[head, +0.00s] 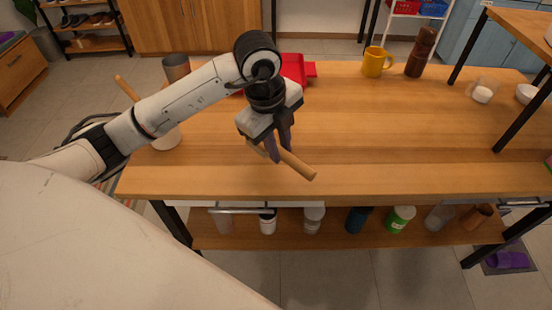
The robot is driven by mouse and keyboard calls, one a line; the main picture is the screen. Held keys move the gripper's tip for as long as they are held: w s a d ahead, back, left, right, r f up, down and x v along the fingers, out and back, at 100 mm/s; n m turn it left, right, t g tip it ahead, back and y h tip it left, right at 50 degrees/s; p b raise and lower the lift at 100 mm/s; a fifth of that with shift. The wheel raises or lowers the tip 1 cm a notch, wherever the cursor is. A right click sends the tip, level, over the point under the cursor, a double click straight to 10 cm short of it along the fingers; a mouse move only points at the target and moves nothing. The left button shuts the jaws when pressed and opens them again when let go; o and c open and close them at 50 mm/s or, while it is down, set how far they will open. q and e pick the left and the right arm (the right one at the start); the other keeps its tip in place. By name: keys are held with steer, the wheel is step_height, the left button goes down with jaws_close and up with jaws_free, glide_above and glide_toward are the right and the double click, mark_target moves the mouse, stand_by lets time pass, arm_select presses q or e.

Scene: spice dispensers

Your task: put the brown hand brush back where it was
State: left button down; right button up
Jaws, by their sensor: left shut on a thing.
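The brown hand brush (299,166) shows as a light wooden handle, slanting down to the right over the front middle of the table. My left gripper (276,155) comes in from the left with its fingers pointing down, shut on the brush. A short end of the brush shows left of the fingers, and its bristles cannot be made out. Whether the brush touches the tabletop or is held just above it, I cannot tell. My right gripper is not in view.
The wooden table (420,140) has wide free room right of the gripper. A red dustpan (295,68) lies behind it, partly hidden. A yellow mug (376,62) and brown grinder (421,52) stand at the back. A white container (166,138) stands left, beneath my arm. Several jars line the lower shelf.

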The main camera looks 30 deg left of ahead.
arm_select(q)
step_height(320, 180, down, 5)
steer(key=shift+r, duration=0.2)
steer(key=shift+f, duration=0.2)
steer(key=c, duration=1.6)
jaws_free()
